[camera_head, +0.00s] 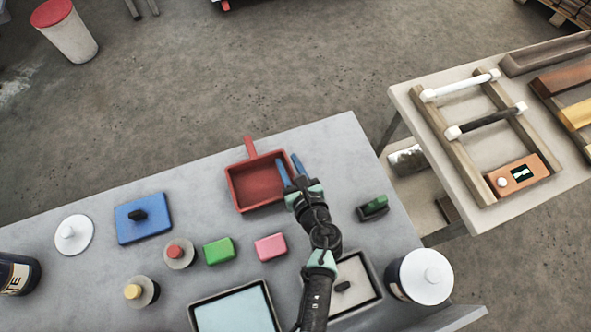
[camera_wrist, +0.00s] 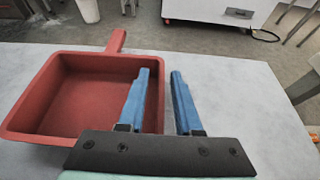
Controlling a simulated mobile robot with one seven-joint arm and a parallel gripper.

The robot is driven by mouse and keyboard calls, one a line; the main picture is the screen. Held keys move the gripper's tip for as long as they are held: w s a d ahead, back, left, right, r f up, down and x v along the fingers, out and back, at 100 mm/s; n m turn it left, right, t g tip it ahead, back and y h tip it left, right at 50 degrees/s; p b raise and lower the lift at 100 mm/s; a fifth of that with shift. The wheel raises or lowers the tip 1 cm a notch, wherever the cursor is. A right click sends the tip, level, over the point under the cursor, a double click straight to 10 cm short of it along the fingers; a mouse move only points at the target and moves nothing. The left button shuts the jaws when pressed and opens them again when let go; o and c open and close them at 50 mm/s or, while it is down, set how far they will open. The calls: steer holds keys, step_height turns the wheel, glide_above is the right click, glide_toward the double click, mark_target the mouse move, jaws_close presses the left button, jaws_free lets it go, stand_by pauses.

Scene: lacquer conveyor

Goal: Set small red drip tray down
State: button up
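The small red drip tray (camera_head: 238,192) is a shallow square pan with a short handle. It appears to rest flat on the grey table (camera_head: 330,143) near its far edge, the handle pointing away. It also fills the left of the wrist view (camera_wrist: 45,75). My gripper (camera_head: 289,165) is at the tray's right side. In the wrist view its two blue fingers (camera_wrist: 160,80) are apart, one inside the tray and one outside, with the tray's right wall between them. Neither finger visibly presses on the wall. Part of that wall is hidden by the left finger.
Left of the tray lies a blue pad (camera_head: 130,226) with a black knob. Green (camera_head: 219,250) and pink (camera_head: 270,247) blocks lie nearer. A dark green object (camera_head: 372,207) lies right. A white-lidded can (camera_head: 420,275) stands at the front right.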

steer(key=v, duration=1)
steer(key=shift+s+r, duration=0.15)
steer(key=shift+s, duration=0.15)
steer(key=shift+s+d+r, duration=0.25)
steer(key=shift+s+r, duration=0.1)
steer(key=shift+s, duration=0.2)
steer(key=w+d+r+m+t+h, duration=0.1)
steer(key=w+r+m+t, duration=0.1)
steer(key=w+r, duration=0.45)
steer(key=w+d+r+m+t, duration=0.2)
steer(key=w+r+m+t, duration=0.1)
steer(key=r, duration=0.6)
steer(key=w+d+r+m+t+h, duration=0.1)
steer(key=w+r+m+t+h, duration=0.15)
steer(key=r+m, duration=0.65)
steer(key=w+d+r+m+t+h, duration=0.1)
steer(key=d+r+m+t+h, duration=0.2)
steer(key=r, duration=1.3)
steer(key=s+a+r+m+t+h, duration=0.1)
steer(key=s+r+m+h, duration=0.15)
steer(key=r+m, duration=0.65)
steer(key=s+a+r+m+t+h, duration=0.1)
steer(key=s+a+r+m+h, duration=0.15)
steer(key=r+m, duration=0.7)
steer(key=s+a+r+m+t+y, duration=0.2)
steer(key=s+a+r+m+y, duration=0.2)
steer(key=a+r+y, duration=0.3)
steer(key=shift+s+r, duration=0.4)
steer(key=shift+r, duration=0.55)
